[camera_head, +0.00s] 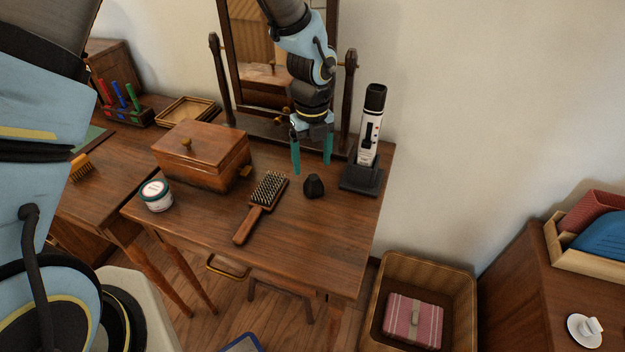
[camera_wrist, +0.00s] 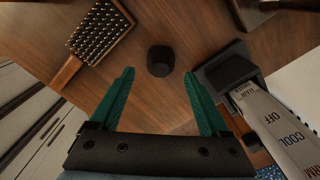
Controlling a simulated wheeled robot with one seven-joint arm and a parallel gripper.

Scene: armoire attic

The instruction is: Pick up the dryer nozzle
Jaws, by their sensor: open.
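The dryer nozzle (camera_head: 314,186) is a small black piece on the wooden vanity table, between the hairbrush and the dryer stand. In the wrist view the nozzle (camera_wrist: 160,60) lies ahead of my fingertips, roughly centred between them. My gripper (camera_head: 311,170) is open and empty, its two green fingers pointing down above the table, apart from the nozzle. The fingers also show in the wrist view (camera_wrist: 158,75). The white and black hair dryer (camera_head: 369,130) stands upright in a dark stand (camera_head: 361,179) to the right of the nozzle; its label shows in the wrist view (camera_wrist: 280,125).
The hairbrush (camera_head: 262,203) lies close left of the nozzle. A wooden box (camera_head: 203,160) and a white jar (camera_head: 156,195) stand further left. A mirror (camera_head: 262,60) stands behind my gripper. Bare tabletop (camera_head: 325,230) lies in front of the nozzle. A basket (camera_head: 458,285) stands on the floor.

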